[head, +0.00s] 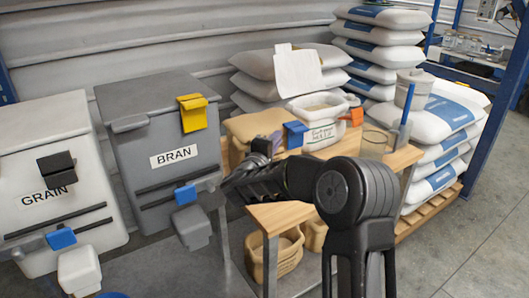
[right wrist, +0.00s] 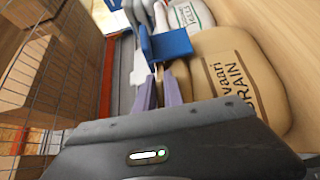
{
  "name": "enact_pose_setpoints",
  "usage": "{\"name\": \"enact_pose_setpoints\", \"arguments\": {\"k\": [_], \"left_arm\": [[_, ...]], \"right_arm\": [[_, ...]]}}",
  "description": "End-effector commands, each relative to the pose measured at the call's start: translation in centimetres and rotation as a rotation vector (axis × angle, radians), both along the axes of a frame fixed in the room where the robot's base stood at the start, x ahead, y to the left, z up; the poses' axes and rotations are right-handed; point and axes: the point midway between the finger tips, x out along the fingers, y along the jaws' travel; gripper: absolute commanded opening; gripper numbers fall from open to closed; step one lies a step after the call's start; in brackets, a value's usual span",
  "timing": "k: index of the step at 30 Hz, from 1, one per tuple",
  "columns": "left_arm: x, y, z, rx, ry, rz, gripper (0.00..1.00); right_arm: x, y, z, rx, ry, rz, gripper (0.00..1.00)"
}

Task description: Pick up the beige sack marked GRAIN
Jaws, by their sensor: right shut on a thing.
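The beige sack marked GRAIN (right wrist: 225,80) lies on its side at the right of the right wrist view, against a wooden surface. In the head view the sack (head: 255,125) is at the left end of the wooden bench. A blue tab (right wrist: 166,44) stands out from its edge and also shows in the head view (head: 295,133). My right gripper (head: 272,146) comes in beside the sack's near edge. Its purple fingers (right wrist: 157,72) are shut on the blue tab. I cannot tell whether the sack is clear of the bench. My left gripper is out of view.
Grey BRAN (head: 158,115) and white GRAIN (head: 50,150) bins stand at the left. Stacked white sacks (head: 375,55) stand behind. Floor is free at the right.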

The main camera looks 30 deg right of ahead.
Motion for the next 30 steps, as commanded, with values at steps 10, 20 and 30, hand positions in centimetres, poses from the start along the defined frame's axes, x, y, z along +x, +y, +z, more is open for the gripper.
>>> {"name": "enact_pose_setpoints", "arguments": {"k": [10, 20, 30], "left_arm": [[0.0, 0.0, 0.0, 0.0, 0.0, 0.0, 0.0], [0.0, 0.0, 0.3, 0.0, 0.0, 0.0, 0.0], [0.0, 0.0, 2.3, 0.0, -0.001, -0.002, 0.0]], "right_arm": [[0.0, 0.0, 0.4, -0.003, -0.008, -0.001, 0.0], [0.0, 0.0, 1.0, -0.002, -0.006, 0.0, 0.0], [0.0, 0.0, 6.5, -0.004, -0.011, 0.0, 0.0]]}}
